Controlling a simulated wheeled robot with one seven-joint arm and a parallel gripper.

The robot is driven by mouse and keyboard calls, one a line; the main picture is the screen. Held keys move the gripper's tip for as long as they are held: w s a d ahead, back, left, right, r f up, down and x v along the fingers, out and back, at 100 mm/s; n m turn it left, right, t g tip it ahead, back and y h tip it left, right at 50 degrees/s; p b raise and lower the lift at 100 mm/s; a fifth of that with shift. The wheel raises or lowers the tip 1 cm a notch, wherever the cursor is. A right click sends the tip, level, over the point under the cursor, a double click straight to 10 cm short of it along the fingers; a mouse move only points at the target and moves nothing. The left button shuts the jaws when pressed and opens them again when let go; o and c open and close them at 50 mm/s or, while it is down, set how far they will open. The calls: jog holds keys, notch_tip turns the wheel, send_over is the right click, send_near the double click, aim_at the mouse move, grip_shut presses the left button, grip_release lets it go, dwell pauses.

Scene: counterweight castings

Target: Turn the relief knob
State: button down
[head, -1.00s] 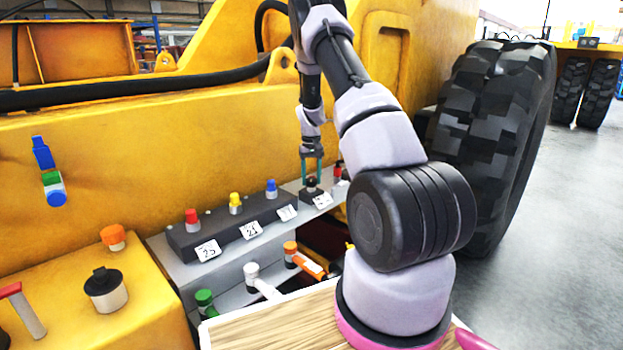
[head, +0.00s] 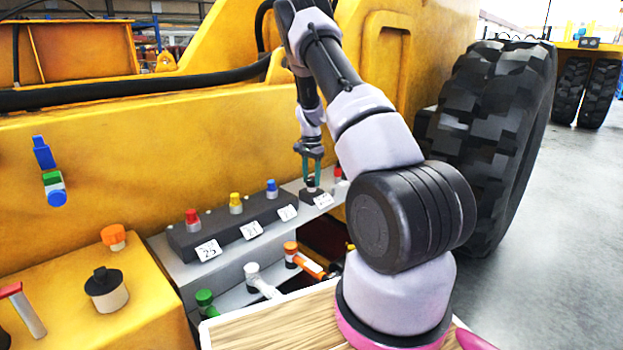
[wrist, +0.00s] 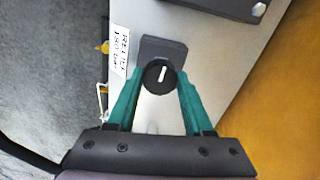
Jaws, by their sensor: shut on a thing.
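The relief knob (wrist: 160,76) is a round black knob with a white pointer line, on a dark square base (wrist: 170,48). In the wrist view the pointer runs nearly straight up the picture, leaning slightly right. My gripper (wrist: 159,82) has its two green fingers on either side of the knob, shut on it. A white label (wrist: 119,52) reading RELIEF, with a second line that looks like 180 bar, lies left of the base.
A dark block (head: 230,225) with red, yellow and blue knobs stands left on the grey shelf. A red knob (head: 338,172) is close right of my gripper. Green, white and orange-handled parts (head: 312,267) sit lower. The yellow machine wall (head: 200,140) rises behind.

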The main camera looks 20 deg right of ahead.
aim_at(311, 180)
jog(key=shift+m, duration=0.7)
jog(key=shift+c, duration=1.5)
grip_release()
notch_tip(311, 180, up, 11)
jog(key=shift+f, duration=0.1)
